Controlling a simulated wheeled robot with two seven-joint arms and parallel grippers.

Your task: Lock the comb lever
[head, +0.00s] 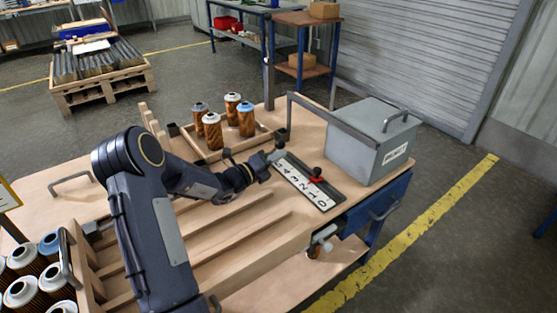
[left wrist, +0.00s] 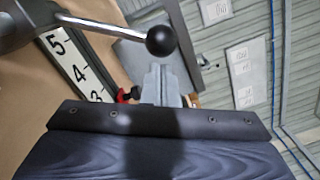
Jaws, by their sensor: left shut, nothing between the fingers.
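The comb lever is a bare metal rod with a black ball knob (left wrist: 161,40), large in the left wrist view, its rod running off to the left. What looks like the same knob (head: 280,143) shows in the head view by the far end of the white number scale (head: 308,187). My left gripper (head: 276,155) is shut and empty close beside that end. In the left wrist view its fingers (left wrist: 160,85) point toward the knob; I cannot tell whether they touch. A red pointer (head: 316,179) with a black knob sits farther along the scale. My right gripper is not in view.
A grey metal box (head: 373,140) with a handle stands right of the scale. Several copper-coloured cartridges stand in a wooden tray (head: 215,153) behind my left arm. Wooden rails (head: 225,235) lie in front, and more cartridges (head: 22,291) stand at the lower left.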

